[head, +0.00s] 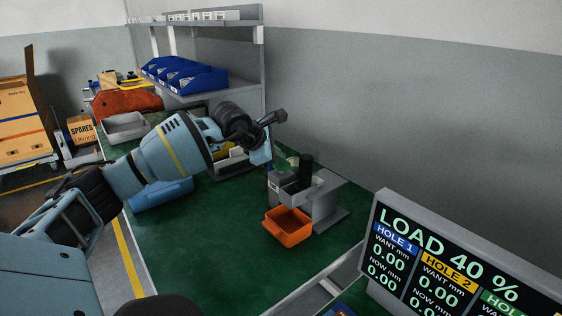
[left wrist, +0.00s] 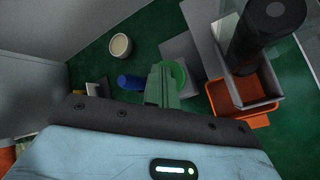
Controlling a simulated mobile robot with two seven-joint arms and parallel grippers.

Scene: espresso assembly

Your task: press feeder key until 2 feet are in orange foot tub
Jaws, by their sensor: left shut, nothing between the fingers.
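The feeder is a grey stand (head: 325,190) with a black upright cylinder (head: 305,172), which also shows in the left wrist view (left wrist: 268,30). The orange foot tub (head: 288,238) sits on the green bench at the feeder's front; its edge shows in the left wrist view (left wrist: 240,112). I make out no feet in the visible part of the tub. A round green key (left wrist: 178,70) lies beside the feeder. My left gripper (left wrist: 160,85) is shut and empty, its fingertips over the key; I cannot tell whether they touch it. My right gripper is out of view.
A display (head: 450,262) stands at the front right, reading LOAD 40 %. Blue bins (head: 185,78) sit on a shelf at the back. A grey tray (head: 125,127) and a blue tray (head: 160,195) lie left. A white cup (left wrist: 120,45) and blue cylinder (left wrist: 130,82) are near the key.

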